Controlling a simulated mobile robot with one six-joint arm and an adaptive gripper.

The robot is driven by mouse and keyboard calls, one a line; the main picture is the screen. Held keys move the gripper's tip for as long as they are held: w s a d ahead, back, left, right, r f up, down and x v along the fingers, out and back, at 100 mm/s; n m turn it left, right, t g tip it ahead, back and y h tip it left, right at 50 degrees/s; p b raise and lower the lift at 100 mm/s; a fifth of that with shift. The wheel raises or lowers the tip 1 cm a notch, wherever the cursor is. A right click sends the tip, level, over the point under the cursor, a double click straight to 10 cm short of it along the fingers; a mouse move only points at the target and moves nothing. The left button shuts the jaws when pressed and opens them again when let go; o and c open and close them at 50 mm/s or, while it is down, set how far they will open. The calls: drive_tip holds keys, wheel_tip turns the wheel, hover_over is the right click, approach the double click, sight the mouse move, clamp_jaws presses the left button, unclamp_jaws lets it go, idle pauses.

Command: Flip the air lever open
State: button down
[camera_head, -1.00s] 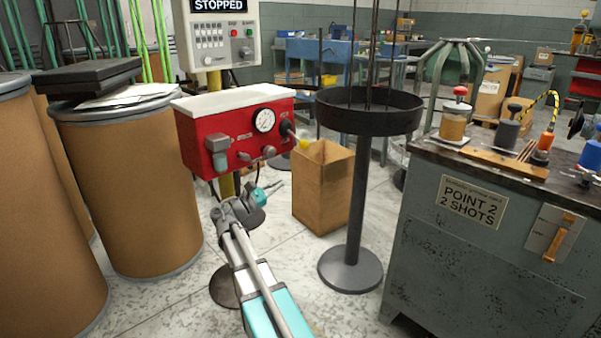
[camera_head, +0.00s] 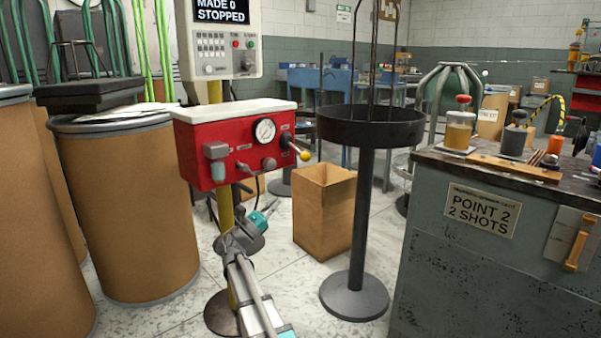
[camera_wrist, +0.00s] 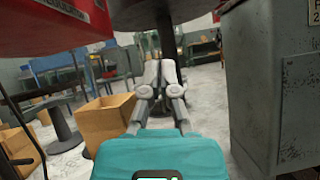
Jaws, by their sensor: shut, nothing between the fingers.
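The red panel box (camera_head: 215,150) with a white top stands on a yellow post, with a round gauge on its front. The air lever (camera_head: 303,154) appears to be the dark handle with a yellow knob at its right end, sloping down to the right. My gripper (camera_head: 275,206) is below the box and lower than the lever, apart from both. In the wrist view the fingers (camera_wrist: 161,66) are together and empty. The box's red underside (camera_wrist: 50,30) fills the upper left there, and I cannot make out the lever in that view.
A cardboard box (camera_head: 325,205) stands on the floor to the right of my gripper. A round black tray on a stand (camera_head: 370,135) is right of the lever. A grey cabinet (camera_head: 470,260) is further right, and brown drums (camera_head: 125,210) stand left.

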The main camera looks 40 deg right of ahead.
sight(299, 153)
drive_tip(key=shift+d+r, duration=0.1)
drive_tip(key=shift+d, duration=0.05)
drive_tip(key=a+r+p+x, duration=0.1)
drive_tip(key=r+p+x, duration=0.1)
drive_tip(key=p+x, duration=0.7)
drive_tip(key=shift+s+x, duration=0.25)
drive_tip(key=shift+x, duration=1.35)
drive_tip(key=shift+a+r, duration=0.1)
drive_tip(key=shift+r, duration=0.1)
